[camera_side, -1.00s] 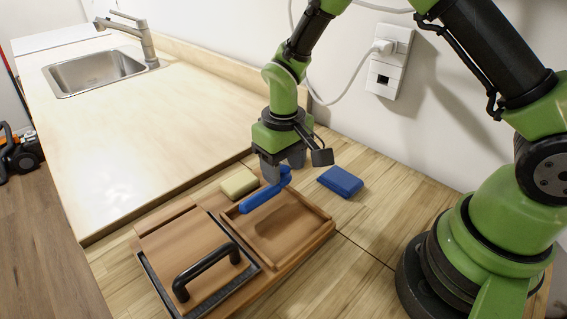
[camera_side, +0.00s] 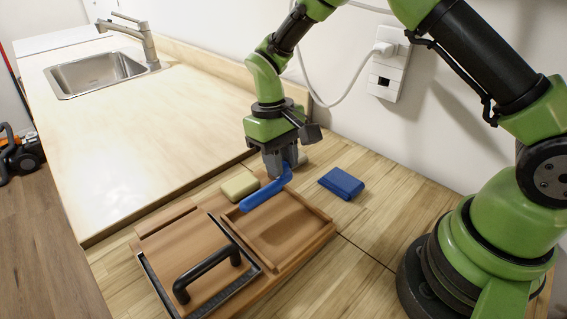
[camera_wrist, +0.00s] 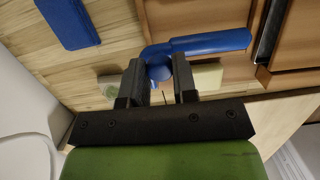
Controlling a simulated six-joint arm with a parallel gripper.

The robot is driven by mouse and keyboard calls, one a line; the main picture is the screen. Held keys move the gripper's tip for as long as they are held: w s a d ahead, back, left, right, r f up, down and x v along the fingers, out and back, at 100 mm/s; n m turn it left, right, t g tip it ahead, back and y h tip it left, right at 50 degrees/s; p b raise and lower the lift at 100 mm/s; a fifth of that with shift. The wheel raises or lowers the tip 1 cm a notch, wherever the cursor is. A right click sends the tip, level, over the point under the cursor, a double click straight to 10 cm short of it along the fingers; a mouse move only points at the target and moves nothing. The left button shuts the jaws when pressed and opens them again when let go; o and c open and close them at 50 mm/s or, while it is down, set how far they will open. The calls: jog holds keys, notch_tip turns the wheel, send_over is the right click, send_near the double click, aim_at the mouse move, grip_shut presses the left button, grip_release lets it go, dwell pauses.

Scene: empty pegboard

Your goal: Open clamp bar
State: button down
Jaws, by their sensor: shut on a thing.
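The blue clamp bar (camera_side: 266,194) lies along the far edge of the wooden tray (camera_side: 318,243), its long arm reaching to the left in the side view. My gripper (camera_side: 282,168) is shut on the bar's upright end, at the right of the bar. In the wrist view, the bar's long arm (camera_wrist: 210,43) runs to the right and its rounded end sits between both fingers of my gripper (camera_wrist: 160,72). The part of the bar between and beneath the fingers is partly hidden.
A pale yellow block (camera_side: 239,187) sits just behind the tray, left of my gripper. A black handle (camera_side: 207,271) stands up on the tray's left panel.

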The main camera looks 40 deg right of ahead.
jog(key=shift+w+r+g, duration=0.3)
jog(key=shift+w+g, duration=0.2)
jog(key=shift+g, duration=0.4)
jog(key=shift+w+r+g, duration=0.25)
jog(key=shift+w+g, duration=0.2)
jog(key=shift+g, duration=0.45)
jog(key=shift+w, duration=0.1)
jog(key=c, duration=0.9)
grip_release()
jog(key=shift+r, duration=0.1)
notch_tip(320, 180, up, 10)
